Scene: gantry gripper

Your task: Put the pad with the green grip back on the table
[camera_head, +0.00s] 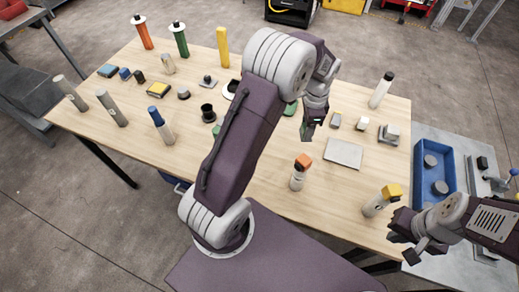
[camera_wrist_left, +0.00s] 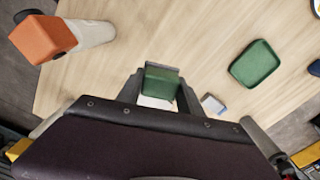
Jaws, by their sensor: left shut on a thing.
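My left gripper (camera_head: 309,129) is above the right half of the wooden table (camera_head: 255,200). It is shut on the pad with the green grip (camera_wrist_left: 160,82). In the left wrist view, the green grip sits between the two fingers (camera_wrist_left: 160,90), with a pale part of the pad just below it. In the head view the pad is mostly hidden by the gripper, and only a little green shows. My right gripper (camera_head: 412,238) is by the table's right front edge, with its fingers apart and nothing seen between them.
A green tray (camera_wrist_left: 256,64) lies on the table near the held pad. An orange-topped cylinder (camera_head: 298,173), a grey plate (camera_head: 344,153) and a yellow-topped cylinder (camera_head: 380,200) stand or lie nearby. A blue bin (camera_head: 419,168) is at right. Bare wood shows around the plate.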

